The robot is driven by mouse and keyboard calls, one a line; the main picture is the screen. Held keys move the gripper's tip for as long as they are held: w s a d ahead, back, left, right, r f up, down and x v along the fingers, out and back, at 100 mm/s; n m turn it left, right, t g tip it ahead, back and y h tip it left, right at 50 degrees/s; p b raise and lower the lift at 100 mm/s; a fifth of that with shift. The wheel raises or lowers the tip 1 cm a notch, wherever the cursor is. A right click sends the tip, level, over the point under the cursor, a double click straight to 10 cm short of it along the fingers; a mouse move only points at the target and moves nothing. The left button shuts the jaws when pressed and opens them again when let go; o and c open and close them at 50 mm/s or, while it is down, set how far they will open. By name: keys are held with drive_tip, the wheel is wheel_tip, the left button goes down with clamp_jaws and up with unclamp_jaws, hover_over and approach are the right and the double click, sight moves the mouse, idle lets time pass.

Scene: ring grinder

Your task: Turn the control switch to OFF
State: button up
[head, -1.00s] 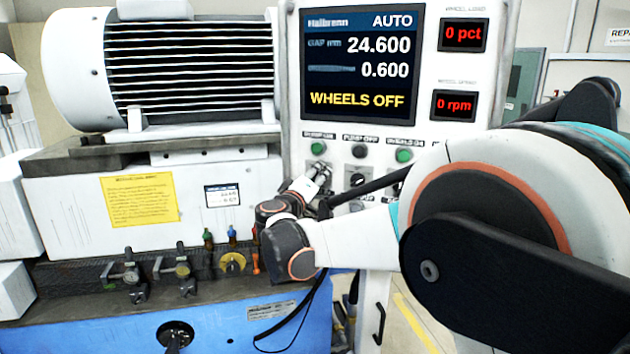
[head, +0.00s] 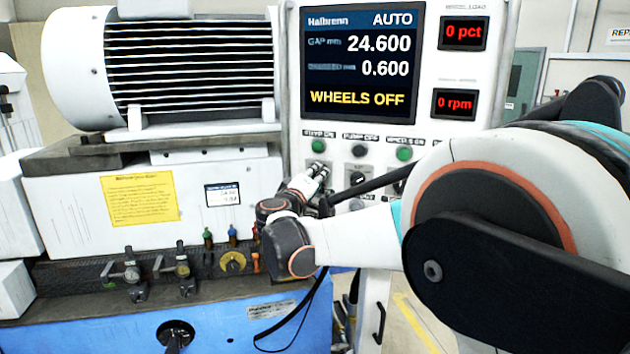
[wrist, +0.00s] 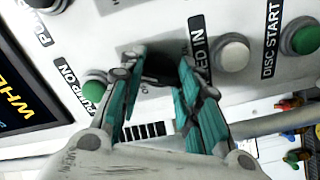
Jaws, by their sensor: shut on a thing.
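My gripper (head: 318,172) is at the control panel (head: 292,90), below the left green button in the head view. In the wrist view my gripper (wrist: 160,58) has its two teal fingers either side of a dark knob (wrist: 160,70), which appears to be the control switch, and is shut on it. The fingers hide much of the knob and its label, so its pointer position cannot be read. In the head view the gripper covers that spot. The display (head: 362,65) reads AUTO and WHEELS OFF.
Close to the fingers in the wrist view are a green PUMP ON button (wrist: 95,84) and a white button (wrist: 233,53). A green DISC START button (wrist: 301,38) is farther right. Small valves (head: 182,268) line the machine's ledge, left of my arm.

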drive_tip(key=n+b, duration=0.2)
drive_tip(key=n, duration=1)
drive_tip(key=shift+n, duration=0.3)
drive_tip(key=shift+o, duration=0.2)
drive_tip(key=shift+c, duration=0.2)
drive_tip(key=o, duration=1.1)
drive_tip(key=v, duration=0.7)
drive_tip(key=shift+s+a, duration=0.1)
drive_tip(key=shift+s, duration=0.2)
